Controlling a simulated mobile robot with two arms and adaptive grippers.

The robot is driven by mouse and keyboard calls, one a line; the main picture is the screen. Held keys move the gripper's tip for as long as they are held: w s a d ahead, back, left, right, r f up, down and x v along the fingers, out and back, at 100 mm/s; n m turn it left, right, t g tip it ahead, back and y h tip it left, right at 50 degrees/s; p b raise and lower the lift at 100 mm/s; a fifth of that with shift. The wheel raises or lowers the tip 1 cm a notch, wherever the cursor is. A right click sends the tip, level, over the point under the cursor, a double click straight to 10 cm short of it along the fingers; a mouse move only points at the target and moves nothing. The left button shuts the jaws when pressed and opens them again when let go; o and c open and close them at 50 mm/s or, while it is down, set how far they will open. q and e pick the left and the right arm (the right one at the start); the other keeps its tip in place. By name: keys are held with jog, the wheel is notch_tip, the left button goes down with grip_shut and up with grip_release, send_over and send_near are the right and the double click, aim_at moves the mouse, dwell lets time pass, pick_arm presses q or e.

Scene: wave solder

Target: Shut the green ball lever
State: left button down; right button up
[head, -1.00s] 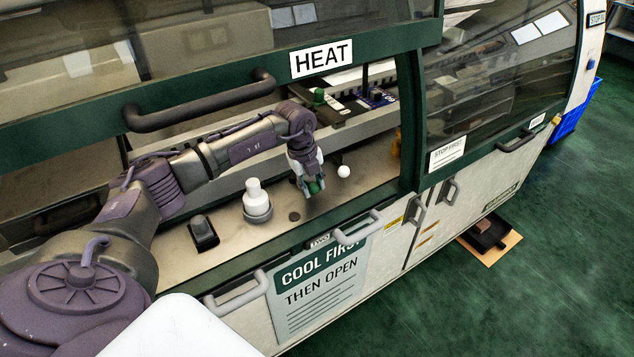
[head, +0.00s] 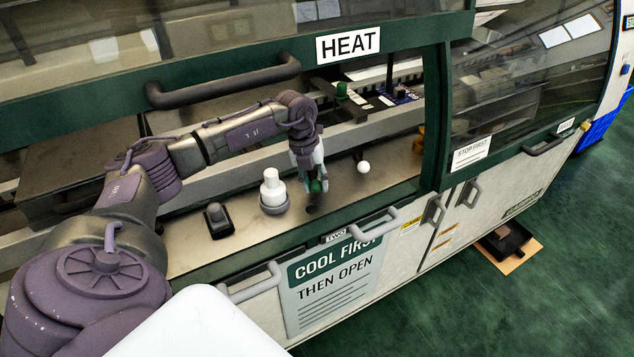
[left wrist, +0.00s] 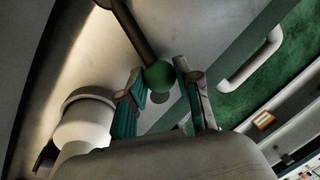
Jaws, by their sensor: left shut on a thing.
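The green ball (left wrist: 159,75) of the lever sits between the fingers of my left gripper (left wrist: 160,92) in the left wrist view, at the end of a dark rod (left wrist: 130,30). In the head view the green ball (head: 316,186) shows at the fingertips of my left gripper (head: 312,187), low over the machine's beige ledge (head: 345,200). The left gripper is shut on the ball. The lever's rod is mostly hidden by the gripper in the head view. My right gripper is not in view.
A white ball (head: 363,167) is right of the gripper. A white bottle (head: 272,188) in a grey holder and a black switch (head: 218,220) stand to the left on the ledge. The hood's dark handle (head: 225,85) and HEAT sign (head: 348,45) are above.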

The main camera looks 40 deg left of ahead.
pick_arm(q)
jog(key=c, duration=0.8)
grip_release()
jog(key=r, duration=0.4)
jog(key=s+a+r, duration=0.1)
jog(key=r, duration=0.3)
jog(key=a+r, duration=0.1)
jog(key=r, duration=0.3)
jog(key=shift+s, duration=0.15)
